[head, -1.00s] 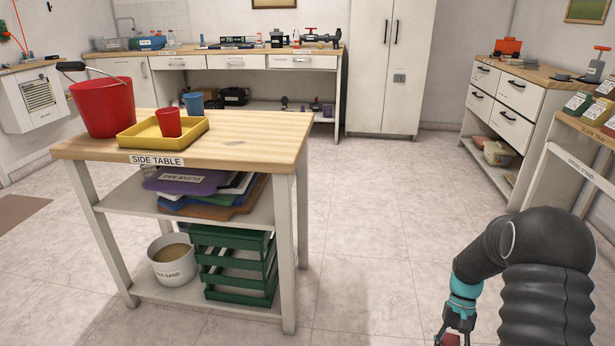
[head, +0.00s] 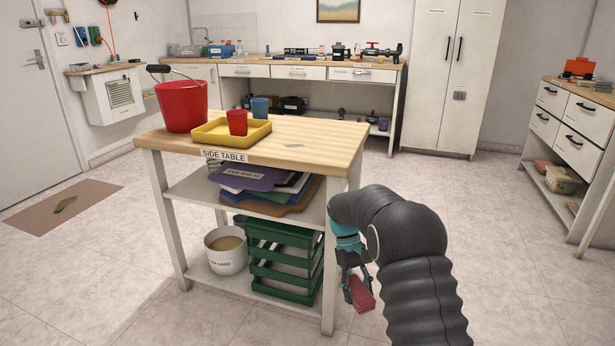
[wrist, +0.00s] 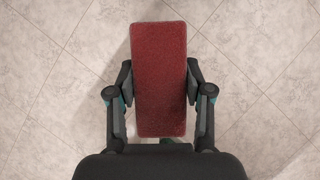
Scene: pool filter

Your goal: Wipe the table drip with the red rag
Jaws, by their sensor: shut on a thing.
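My gripper (wrist: 160,88) is shut on the red rag (wrist: 158,45), a flat red block-like piece in the wrist view. In the head view the rag (head: 361,294) hangs from my gripper (head: 353,272), beside the right front leg of the side table and below its top. The side table (head: 318,150) has a wooden top. A faint greyish drip (head: 294,146) lies on the bare right part of that top, apart from the rag.
Green crates (head: 283,262) and a pot (head: 226,254) fill the lower shelf. Floor is clear to the right.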

